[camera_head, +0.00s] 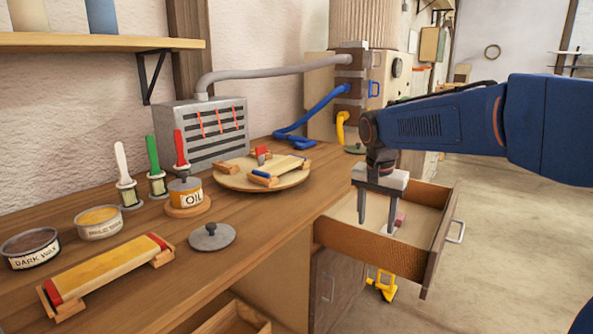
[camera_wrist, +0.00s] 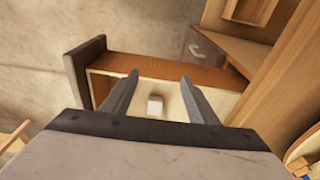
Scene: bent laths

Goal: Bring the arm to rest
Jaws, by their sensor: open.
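My gripper (camera_head: 377,208) is open, fingers pointing down, above and partly inside the open drawer (camera_head: 340,238) at the right end of the bench. In the wrist view my gripper (camera_wrist: 157,97) shows both fingers apart with nothing between them. A small pale block (camera_wrist: 155,105) lies on the drawer floor beyond the fingertips. In the head view a pinkish block (camera_head: 399,218) shows in the drawer just right of the fingers, partly hidden by them. My blue arm reaches in from the right.
The wooden bench (camera_head: 285,215) holds a round board (camera_head: 230,180) with laths, an OIL can (camera_head: 187,193), wax tins (camera_head: 99,223), brushes, a grey lid (camera_head: 212,236) and a lath on a stand (camera_head: 105,270). A grey slatted box (camera_head: 200,130) stands behind.

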